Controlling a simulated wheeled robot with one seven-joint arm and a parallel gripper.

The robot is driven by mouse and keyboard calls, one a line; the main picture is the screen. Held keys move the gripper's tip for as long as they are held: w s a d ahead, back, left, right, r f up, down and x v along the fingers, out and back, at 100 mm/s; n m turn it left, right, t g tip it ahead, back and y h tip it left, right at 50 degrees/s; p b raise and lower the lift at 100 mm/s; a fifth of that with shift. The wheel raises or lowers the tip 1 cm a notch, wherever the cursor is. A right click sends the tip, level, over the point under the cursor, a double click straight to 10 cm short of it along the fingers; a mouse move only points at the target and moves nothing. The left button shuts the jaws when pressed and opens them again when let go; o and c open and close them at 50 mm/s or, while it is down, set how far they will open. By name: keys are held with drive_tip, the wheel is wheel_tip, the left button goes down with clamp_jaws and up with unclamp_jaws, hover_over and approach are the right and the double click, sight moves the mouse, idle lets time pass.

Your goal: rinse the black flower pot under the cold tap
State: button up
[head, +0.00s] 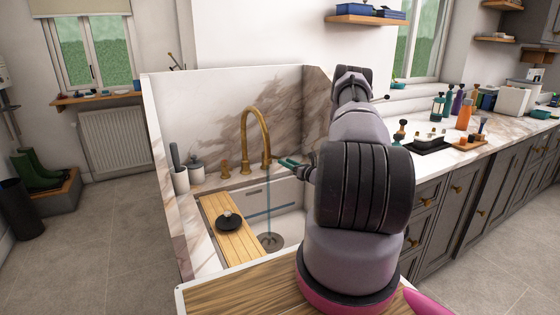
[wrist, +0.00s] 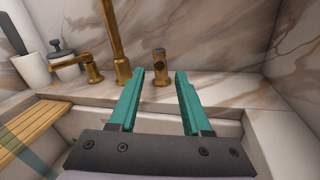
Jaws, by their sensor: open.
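My gripper (wrist: 159,74) is open, its teal fingers pointing at a short brass tap handle (wrist: 160,60) with a blue mark. The handle shows between and just beyond the fingertips; I cannot tell any contact. In the head view my gripper (head: 287,163) is beside the tall brass spout (head: 256,113). A thin bluish stream (head: 269,205) runs from the spout down to the drain (head: 270,241). No other pot is plain.
The slatted wooden board (head: 232,247) spans the sink's left side. A second brass handle (wrist: 88,68) stands left of the spout. A white cup (head: 181,181) and a grey-lidded jar (head: 196,173) stand at the back left. Marble walls close in behind the tap.

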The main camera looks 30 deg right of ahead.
drive_tip(key=v, duration=0.4)
drive_tip(key=shift+s+d, duration=0.1)
idle(0.4)
